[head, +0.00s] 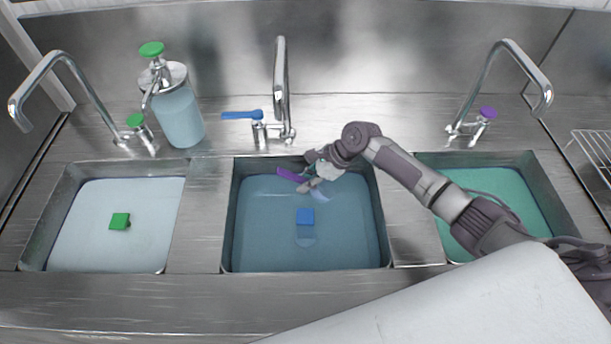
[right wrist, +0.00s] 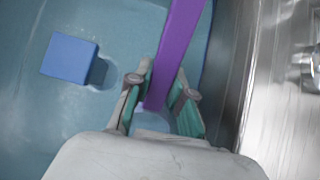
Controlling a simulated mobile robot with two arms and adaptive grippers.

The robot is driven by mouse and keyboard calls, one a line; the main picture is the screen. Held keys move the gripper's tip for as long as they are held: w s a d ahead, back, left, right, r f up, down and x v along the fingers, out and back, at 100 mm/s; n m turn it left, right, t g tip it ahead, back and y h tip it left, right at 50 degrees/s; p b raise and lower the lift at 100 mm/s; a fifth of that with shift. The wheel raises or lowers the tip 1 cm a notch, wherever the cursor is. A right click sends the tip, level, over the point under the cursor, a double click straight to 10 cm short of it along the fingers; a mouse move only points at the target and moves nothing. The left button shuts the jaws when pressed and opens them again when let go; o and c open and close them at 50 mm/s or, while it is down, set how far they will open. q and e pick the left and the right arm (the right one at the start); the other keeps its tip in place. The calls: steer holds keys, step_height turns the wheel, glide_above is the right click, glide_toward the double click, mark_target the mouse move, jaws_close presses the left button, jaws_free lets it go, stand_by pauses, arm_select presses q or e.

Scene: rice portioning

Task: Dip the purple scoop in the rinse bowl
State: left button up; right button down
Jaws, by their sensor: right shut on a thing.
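The purple scoop (head: 292,174) is at the back of the middle basin (head: 228,215), which holds blue water. Which basin is the rinse bowl is not labelled. My right gripper (head: 314,181) is over this basin's back part, shut on the purple scoop. In the right wrist view the purple handle (right wrist: 177,45) runs between the fingers (right wrist: 157,104). A pale, rounded part (right wrist: 150,122) shows at its lower end, partly hidden by the gripper. I cannot tell whether the scoop touches the water. My left gripper is not in view.
A blue block (head: 305,216) is in the middle basin, in front of my right gripper. The left basin holds pale liquid and a green block (head: 119,221); the right basin (head: 545,195) holds green liquid. A tap (head: 280,85) and a soap dispenser (head: 180,115) stand behind.

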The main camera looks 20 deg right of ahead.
steer(key=shift+f+b, duration=1.1)
steer(key=shift+f, duration=1.65)
step_height(320, 180, up, 15)
steer(key=p, duration=1.7)
steer(key=shift+r, duration=0.1)
step_height(320, 180, up, 8)
steer(key=shift+f, duration=0.2)
stand_by(0.9)
